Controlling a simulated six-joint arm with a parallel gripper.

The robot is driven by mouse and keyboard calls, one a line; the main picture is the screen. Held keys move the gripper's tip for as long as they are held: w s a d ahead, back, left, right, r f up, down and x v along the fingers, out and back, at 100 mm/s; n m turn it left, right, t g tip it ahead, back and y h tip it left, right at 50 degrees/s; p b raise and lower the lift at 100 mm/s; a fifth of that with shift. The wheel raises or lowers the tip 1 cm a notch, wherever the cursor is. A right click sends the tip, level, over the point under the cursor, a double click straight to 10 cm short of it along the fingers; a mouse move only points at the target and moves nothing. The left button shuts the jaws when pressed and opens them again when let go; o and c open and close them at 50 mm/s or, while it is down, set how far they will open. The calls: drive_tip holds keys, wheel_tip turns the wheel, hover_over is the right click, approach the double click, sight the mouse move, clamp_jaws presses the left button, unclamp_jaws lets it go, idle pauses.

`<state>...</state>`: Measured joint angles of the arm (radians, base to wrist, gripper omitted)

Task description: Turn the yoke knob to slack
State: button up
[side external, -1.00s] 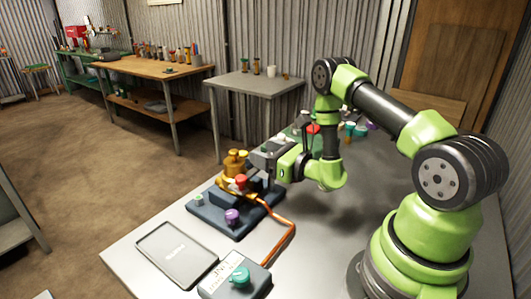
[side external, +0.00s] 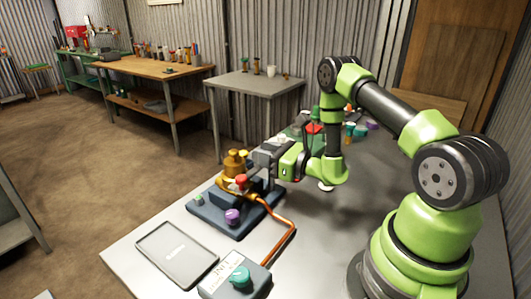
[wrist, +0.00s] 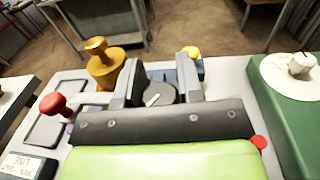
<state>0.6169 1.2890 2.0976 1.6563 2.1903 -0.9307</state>
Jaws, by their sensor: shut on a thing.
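A dark grey knob (wrist: 158,96) with a white line across its top sits between my fingers in the wrist view; I take it as the yoke knob. My gripper (wrist: 161,82) is shut on it, one finger on each side. In the side view my gripper (side external: 262,163) reaches the back right of the dark blue base (side external: 210,219), beside the brass fitting (side external: 235,164). The brass fitting also shows left of my fingers in the wrist view (wrist: 104,66). The knob is hidden in the side view.
The base also carries red (side external: 240,181), purple (side external: 232,216) and pale green (side external: 198,200) knobs. An orange pipe (side external: 284,226) runs to a grey box with a teal knob (side external: 239,277). A green case (wrist: 276,108) stands right.

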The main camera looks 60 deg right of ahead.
drive_tip(key=n+y, duration=0.1)
drive_tip(key=y, duration=0.1)
drive_tip(key=n+g+y, duration=0.1)
drive_tip(key=y, duration=0.1)
drive_tip(key=n+y, duration=0.1)
drive_tip(key=n, duration=0.1)
drive_tip(key=shift+s+a+g+y, duration=0.1)
drive_tip(key=shift+a+g+y, duration=0.2)
drive_tip(key=shift+y, duration=0.1)
drive_tip(key=shift+s+a+n+g+y, duration=0.1)
drive_tip(key=shift+a+n+g+y, duration=0.05)
drive_tip(key=shift+n+g+y, duration=0.95)
drive_tip(key=shift+s+a+n+g+y, duration=0.1)
drive_tip(key=shift+n+g+y, duration=0.6)
drive_tip(key=shift+y, duration=0.8)
drive_tip(key=shift+n, duration=0.3)
drive_tip(key=o, duration=0.9)
drive_tip(key=v, duration=1)
drive_tip(key=shift+w, duration=0.1)
